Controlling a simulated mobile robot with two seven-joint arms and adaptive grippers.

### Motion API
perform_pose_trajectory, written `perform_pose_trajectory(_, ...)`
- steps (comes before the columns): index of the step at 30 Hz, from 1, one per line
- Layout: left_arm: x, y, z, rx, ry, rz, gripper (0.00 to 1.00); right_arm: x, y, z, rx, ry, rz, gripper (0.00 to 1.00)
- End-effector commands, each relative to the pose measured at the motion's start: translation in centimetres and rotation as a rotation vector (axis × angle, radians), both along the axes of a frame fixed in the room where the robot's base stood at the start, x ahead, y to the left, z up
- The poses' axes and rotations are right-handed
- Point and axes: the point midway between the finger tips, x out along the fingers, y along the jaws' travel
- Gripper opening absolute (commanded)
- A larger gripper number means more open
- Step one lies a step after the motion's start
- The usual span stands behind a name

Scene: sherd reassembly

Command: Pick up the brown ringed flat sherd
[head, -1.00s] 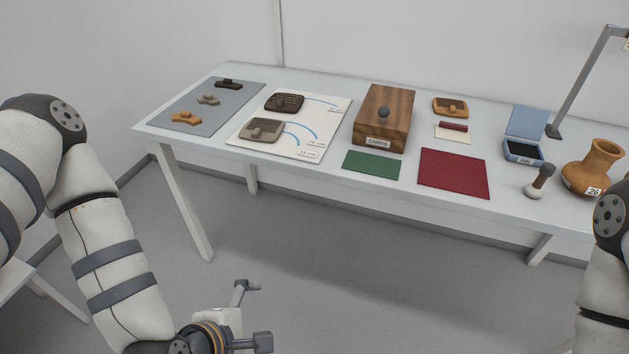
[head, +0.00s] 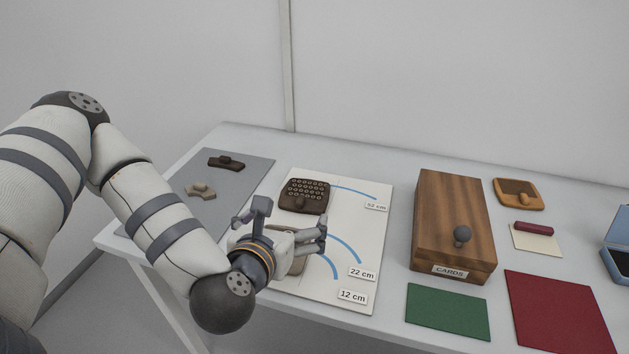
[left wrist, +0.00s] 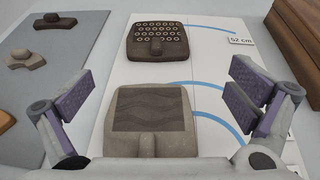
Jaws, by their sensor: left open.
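The brown ringed flat sherd (head: 312,190) lies on the white chart board, a dark slab with rows of pale rings and a knob on its near part. In the left wrist view the ringed sherd (left wrist: 140,49) is at the top middle, fully visible. My left gripper (head: 284,221) is open and empty above the board, nearer the front edge than the ringed sherd. In the left wrist view its fingers (left wrist: 157,92) are spread wide, with the ringed sherd beyond them. My right gripper is not in view.
A grey-brown wavy sherd (left wrist: 150,108) lies below my left gripper, partly hidden in the head view. The white board (head: 350,285) bears blue arcs and labels. A grey mat (head: 240,170) with small sherds is left. A wooden cards box (head: 450,215) stands right.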

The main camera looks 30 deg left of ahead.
Motion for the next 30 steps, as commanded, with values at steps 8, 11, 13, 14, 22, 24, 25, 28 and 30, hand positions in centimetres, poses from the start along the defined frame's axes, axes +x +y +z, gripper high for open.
perform_pose_trajectory(8, 3.9, 1.5, -2.3, -0.003, 0.001, 0.012, 1.00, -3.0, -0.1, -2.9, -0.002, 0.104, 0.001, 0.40)
perform_pose_trajectory(11, 5.4, 1.9, -2.5, -0.003, -0.004, 0.009, 1.00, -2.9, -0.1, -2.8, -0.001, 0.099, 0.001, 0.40)
perform_pose_trajectory(13, 6.0, 2.1, -2.7, -0.003, -0.004, 0.008, 1.00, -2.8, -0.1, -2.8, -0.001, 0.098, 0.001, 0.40)
perform_pose_trajectory(14, 6.3, 2.3, -2.9, -0.003, -0.005, 0.008, 1.00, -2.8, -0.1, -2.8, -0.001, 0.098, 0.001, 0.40)
perform_pose_trajectory(22, 10.0, 3.7, -5.2, -0.004, -0.004, 0.006, 1.00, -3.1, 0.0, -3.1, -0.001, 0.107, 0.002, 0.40)
perform_pose_trajectory(24, 10.3, 3.8, -5.3, -0.004, -0.004, 0.005, 1.00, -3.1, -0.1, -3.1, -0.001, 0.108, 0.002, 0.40)
perform_pose_trajectory(25, 10.3, 3.8, -5.3, -0.004, -0.004, 0.005, 1.00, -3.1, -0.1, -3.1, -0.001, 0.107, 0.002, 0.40)
perform_pose_trajectory(28, 10.3, 3.8, -5.2, -0.005, -0.005, 0.005, 1.00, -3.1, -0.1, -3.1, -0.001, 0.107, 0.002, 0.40)
perform_pose_trajectory(30, 10.2, 3.8, -5.2, -0.004, -0.004, 0.005, 0.93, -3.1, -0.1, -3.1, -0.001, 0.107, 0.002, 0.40)
